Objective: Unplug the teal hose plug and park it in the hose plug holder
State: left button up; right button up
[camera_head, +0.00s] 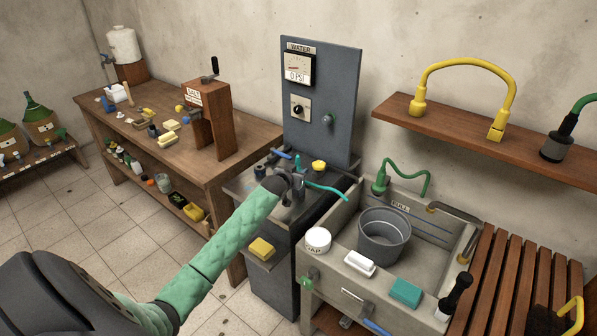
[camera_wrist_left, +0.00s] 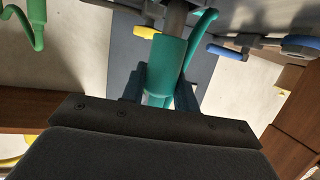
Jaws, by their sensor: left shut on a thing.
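My left gripper (camera_head: 291,186) reaches in over the grey stand below the water panel. In the left wrist view it is shut around the teal hose plug (camera_wrist_left: 167,65). A grey cylindrical fitting (camera_wrist_left: 175,17) meets the plug's far end; I cannot tell whether the plug is seated in it. The teal hose (camera_head: 326,190) curves off to the right of the gripper; it also shows in the left wrist view (camera_wrist_left: 200,35). In the head view the gripper mostly hides the plug. I cannot make out the plug holder for certain. My right gripper is not in view.
The water panel (camera_head: 345,75) stands behind, its gauge (camera_head: 299,68) reading 0 PSI. A yellow handle (camera_head: 319,166) and a blue lever (camera_head: 281,154) sit close to the gripper. The stone sink (camera_head: 341,285) is to the right, the wooden workbench (camera_head: 250,137) to the left.

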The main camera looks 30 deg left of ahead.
pick_arm(q)
jog(key=shift+f+b, duration=0.5)
jog(key=shift+f, duration=0.7)
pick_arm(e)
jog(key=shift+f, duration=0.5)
pick_arm(q)
jog(key=o, duration=1.1)
jog(key=shift+c, duration=0.2)
jog(key=a+b+v, duration=0.1)
jog(key=b+v, duration=0.2)
jog(key=v, duration=0.4)
jog(key=shift+s+d, duration=0.4)
jog(key=shift+d, duration=0.15)
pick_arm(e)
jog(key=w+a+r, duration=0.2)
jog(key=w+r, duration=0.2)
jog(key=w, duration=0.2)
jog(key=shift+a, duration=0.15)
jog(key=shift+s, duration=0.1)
